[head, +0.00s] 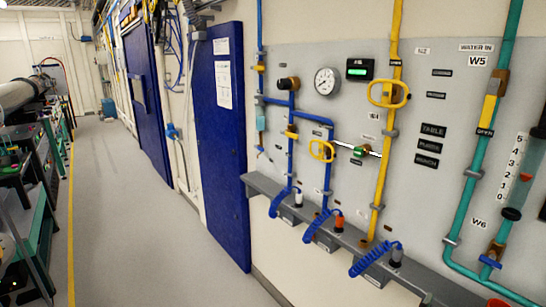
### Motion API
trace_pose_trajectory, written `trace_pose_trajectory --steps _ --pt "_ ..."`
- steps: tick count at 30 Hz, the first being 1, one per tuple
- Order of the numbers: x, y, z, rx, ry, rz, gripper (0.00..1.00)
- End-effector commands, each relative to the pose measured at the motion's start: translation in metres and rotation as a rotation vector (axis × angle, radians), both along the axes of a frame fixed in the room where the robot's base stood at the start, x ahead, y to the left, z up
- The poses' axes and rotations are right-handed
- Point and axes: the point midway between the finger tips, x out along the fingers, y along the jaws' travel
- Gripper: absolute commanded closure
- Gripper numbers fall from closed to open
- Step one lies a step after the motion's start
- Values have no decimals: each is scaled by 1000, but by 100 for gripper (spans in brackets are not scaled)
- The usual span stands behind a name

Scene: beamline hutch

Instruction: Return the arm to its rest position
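My arm and my gripper do not show in the head view. The grey utility panel (310,120) fills the right half of the picture. A yellow vertical pipe (393,130) with a yellow loop handle (388,94) runs down it. A second yellow loop handle (322,150) sits on the blue pipework (291,115). A green fitting (360,151) is to the right of that handle.
A grey ledge (262,187) with coiled blue hoses (319,225) juts out below the panel. A dark blue door (222,150) is left of it. The grey floor (140,230) is clear between wall and equipment bench (30,200), with a yellow line (71,220).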

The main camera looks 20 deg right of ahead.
Motion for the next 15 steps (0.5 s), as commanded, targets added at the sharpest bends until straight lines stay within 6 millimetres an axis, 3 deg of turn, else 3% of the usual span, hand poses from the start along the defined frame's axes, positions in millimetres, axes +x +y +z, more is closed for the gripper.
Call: trace_pose_trajectory --steps 1,6,15 --pt "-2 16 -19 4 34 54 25" --pt "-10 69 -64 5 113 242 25" --pt "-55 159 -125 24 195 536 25"
